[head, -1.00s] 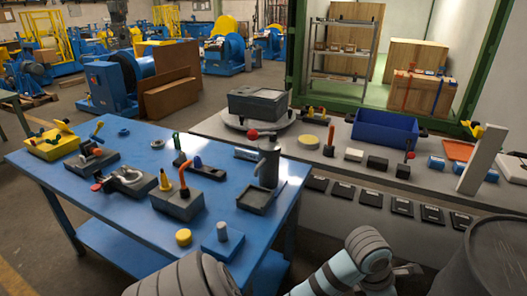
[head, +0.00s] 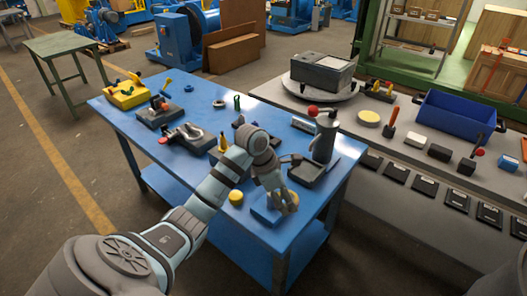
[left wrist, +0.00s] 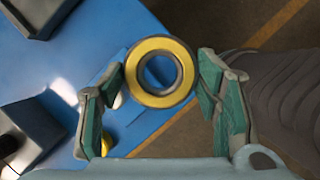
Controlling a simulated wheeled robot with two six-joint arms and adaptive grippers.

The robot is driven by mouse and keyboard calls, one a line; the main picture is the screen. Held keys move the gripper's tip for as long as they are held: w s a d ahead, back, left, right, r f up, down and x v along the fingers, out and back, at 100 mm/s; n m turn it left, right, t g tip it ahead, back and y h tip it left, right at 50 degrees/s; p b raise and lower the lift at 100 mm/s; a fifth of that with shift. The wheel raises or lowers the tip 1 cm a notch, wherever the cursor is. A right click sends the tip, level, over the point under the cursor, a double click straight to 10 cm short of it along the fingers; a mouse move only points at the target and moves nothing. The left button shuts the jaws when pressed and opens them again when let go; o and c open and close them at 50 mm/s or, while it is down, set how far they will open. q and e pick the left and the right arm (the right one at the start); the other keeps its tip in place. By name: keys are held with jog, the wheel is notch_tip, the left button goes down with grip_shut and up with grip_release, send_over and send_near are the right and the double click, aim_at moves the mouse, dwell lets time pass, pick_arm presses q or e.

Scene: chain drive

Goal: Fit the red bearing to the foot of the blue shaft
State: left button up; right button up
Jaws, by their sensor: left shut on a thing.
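My left gripper (head: 287,203) reaches over the front right of the blue table, above the blue block (head: 264,216). In the left wrist view its green-padded fingers (left wrist: 160,72) are shut on a ring-shaped bearing (left wrist: 139,88). The ring has a yellow face, a grey rim and an open hole, through which blue shows. I see no red on it, and no other bearing that is clearly red. The ring is hard to make out in the head view. I cannot pick out a blue shaft with certainty. My right gripper is not in view.
A hand press (head: 325,140) with a red knob stands just behind my left gripper. A yellow round piece (head: 236,197) lies to its left. Clamps and holders crowd the table's far left. A blue bin (head: 455,117) stands on the grey bench (head: 395,150) at right.

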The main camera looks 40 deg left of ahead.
pick_arm(q)
jog(key=w+a+r+p, duration=0.1)
jog(key=a+r, duration=0.4)
jog(key=a, duration=0.1)
jog(key=shift+w+a+r, duration=0.2)
jog(key=shift+a+r, duration=0.1)
jog(key=shift+a, duration=0.05)
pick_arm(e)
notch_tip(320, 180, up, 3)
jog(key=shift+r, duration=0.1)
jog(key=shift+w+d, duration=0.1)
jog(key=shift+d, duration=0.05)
pick_arm(q)
jog(key=b, duration=0.4)
send_over(269, 199)
jog(key=w, duration=0.1)
jog(key=f, duration=0.6)
jog(key=shift+a, duration=0.4)
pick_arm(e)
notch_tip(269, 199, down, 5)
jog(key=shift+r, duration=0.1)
pick_arm(q)
jog(key=shift+f+b, duration=3.15)
jog(key=shift+f, duration=0.4)
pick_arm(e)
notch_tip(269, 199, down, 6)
